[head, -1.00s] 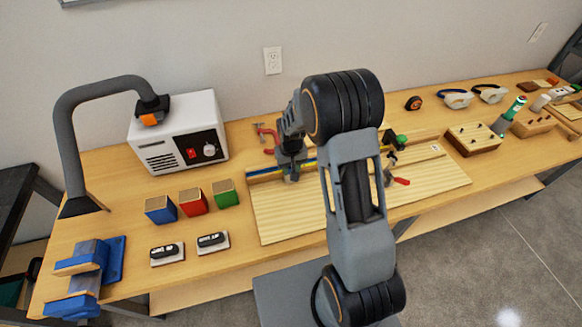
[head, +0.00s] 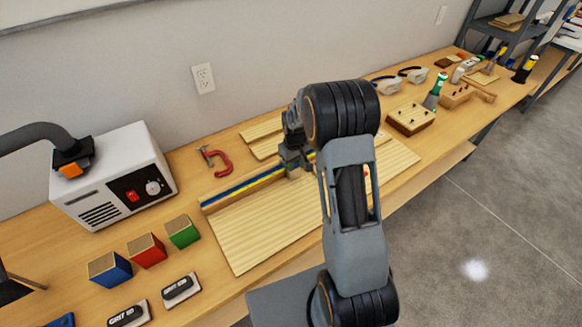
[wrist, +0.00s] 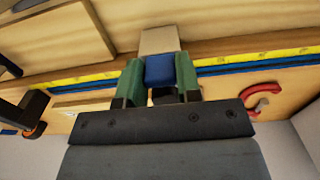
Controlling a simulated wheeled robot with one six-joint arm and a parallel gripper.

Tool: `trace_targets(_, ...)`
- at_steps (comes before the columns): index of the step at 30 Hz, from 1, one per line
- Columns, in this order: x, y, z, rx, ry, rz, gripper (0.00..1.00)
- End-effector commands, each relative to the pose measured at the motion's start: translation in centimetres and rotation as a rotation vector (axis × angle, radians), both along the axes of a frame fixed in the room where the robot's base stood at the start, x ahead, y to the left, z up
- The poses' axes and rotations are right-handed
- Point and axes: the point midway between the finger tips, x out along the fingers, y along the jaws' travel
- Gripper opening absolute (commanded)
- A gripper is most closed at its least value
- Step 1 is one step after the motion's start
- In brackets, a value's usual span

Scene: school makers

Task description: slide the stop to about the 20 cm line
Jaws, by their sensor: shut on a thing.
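My gripper (wrist: 158,80) is shut on the blue part (wrist: 159,69) of the stop in the wrist view, one green finger at each side. A pale wooden block (wrist: 160,40) of the stop shows just beyond it, in front of the yellow scale (wrist: 235,59). In the head view my gripper (head: 294,160) is at the blue and yellow rail (head: 240,187), well in from its left end, and hides the stop. The ribbed wooden board (head: 250,232) lies in front of the rail. The scale's numbers are too small to read.
A red clamp (head: 223,163) lies behind the rail's left part. Red (head: 147,250), green (head: 182,231) and blue (head: 110,269) blocks stand left of the board. A white machine (head: 115,175) stands behind them. My arm hides the rail's right part.

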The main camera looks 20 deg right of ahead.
Motion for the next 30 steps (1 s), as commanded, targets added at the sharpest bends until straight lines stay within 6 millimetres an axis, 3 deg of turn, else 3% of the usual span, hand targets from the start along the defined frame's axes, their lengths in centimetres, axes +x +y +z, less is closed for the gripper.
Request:
trace_targets(13,0.29,-0.17,0.07,-0.002,-0.004,0.01,0.0)
trace_targets(14,0.29,-0.17,0.08,-0.002,-0.004,0.01,0.33)
trace_targets(15,0.28,-0.16,0.07,-0.002,-0.004,0.01,0.37)
trace_targets(22,0.25,-0.08,0.04,-0.001,-0.002,0.01,0.57)
trace_targets(30,0.25,-0.1,0.22,-0.001,-0.002,0.009,0.57)
